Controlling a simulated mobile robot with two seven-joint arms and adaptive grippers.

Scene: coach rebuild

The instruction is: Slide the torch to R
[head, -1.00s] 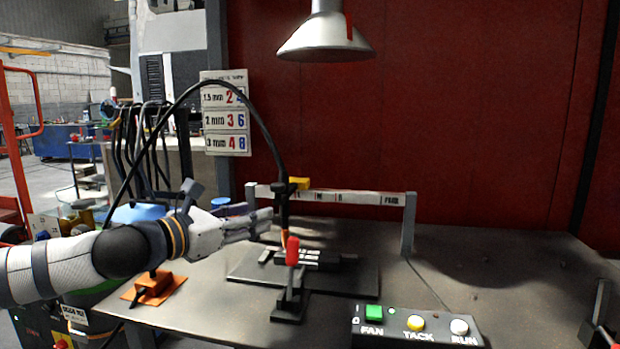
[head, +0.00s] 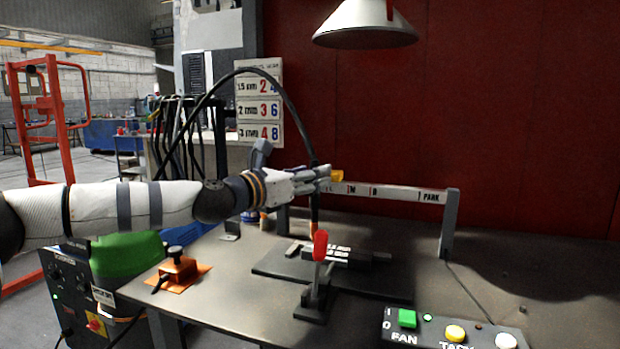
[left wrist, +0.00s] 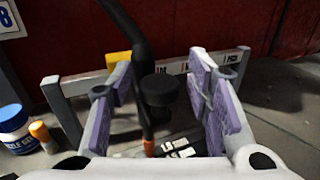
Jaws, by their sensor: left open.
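The torch (head: 314,206) is a black upright body with an orange lower end, hanging at the left part of the marked rail (head: 400,192). A black hose arches to its top. A yellow block (head: 337,176) sits at the rail beside it. The rail carries small letters and PARK at its right end; some marks are hidden or too small to read. My left gripper (head: 322,173) is at the torch, at rail height. In the left wrist view, its purple-padded fingers (left wrist: 163,95) are open on either side of the torch's black body (left wrist: 158,90), with gaps. My right gripper is not in view.
A red-handled clamp (head: 320,246) stands in front of a dark plate (head: 275,263) below the torch. A button box (head: 440,330) is at the front right. An orange-based device (head: 178,268) is at the left. A lamp hood (head: 365,25) hangs above. The right of the table is mostly clear.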

